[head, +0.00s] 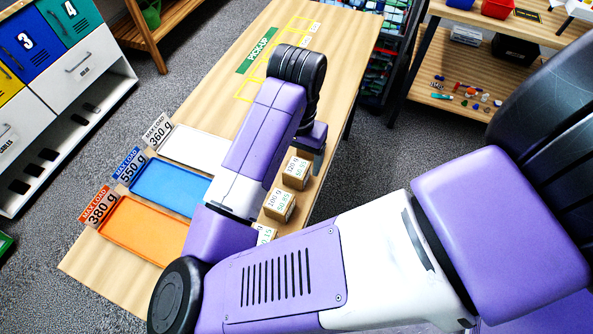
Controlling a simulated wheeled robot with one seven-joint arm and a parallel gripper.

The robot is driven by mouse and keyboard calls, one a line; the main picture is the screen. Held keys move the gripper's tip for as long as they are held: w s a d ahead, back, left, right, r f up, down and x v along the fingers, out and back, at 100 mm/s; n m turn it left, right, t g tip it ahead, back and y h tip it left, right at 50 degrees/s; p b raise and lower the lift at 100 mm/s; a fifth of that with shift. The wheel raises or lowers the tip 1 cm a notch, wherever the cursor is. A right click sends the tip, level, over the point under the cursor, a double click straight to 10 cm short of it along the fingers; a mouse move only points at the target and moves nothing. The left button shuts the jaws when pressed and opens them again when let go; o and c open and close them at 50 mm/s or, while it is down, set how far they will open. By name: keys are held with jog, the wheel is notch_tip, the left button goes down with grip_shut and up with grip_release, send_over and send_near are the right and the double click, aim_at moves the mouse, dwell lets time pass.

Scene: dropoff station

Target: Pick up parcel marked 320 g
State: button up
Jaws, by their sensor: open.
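Several small brown parcels with white labels stand in a row along the table's right side, partly covered by my arm. The far parcel (296,172) has a label ending in "20 g"; its first digit is too small to read surely. The middle parcel (279,206) seems to read 180 g. A near parcel (266,235) shows only its label top, its weight hidden. My gripper (316,154) is open, just above and beyond the far parcel, and appears empty. Its fingers are partly hidden by my wrist.
On the wooden table (210,100) lie an orange tray (144,229) marked 380 g, a blue tray (170,187) marked 550 g and a white tray (194,147) marked 360 g. A green PICK-UP sign (257,50) lies farther back. Shelves (455,65) stand right, cabinets (60,75) left.

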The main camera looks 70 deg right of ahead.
aim_at(296, 167)
jog(key=shift+w+d+f, duration=0.15)
jog(key=shift+f, duration=2)
grip_shut()
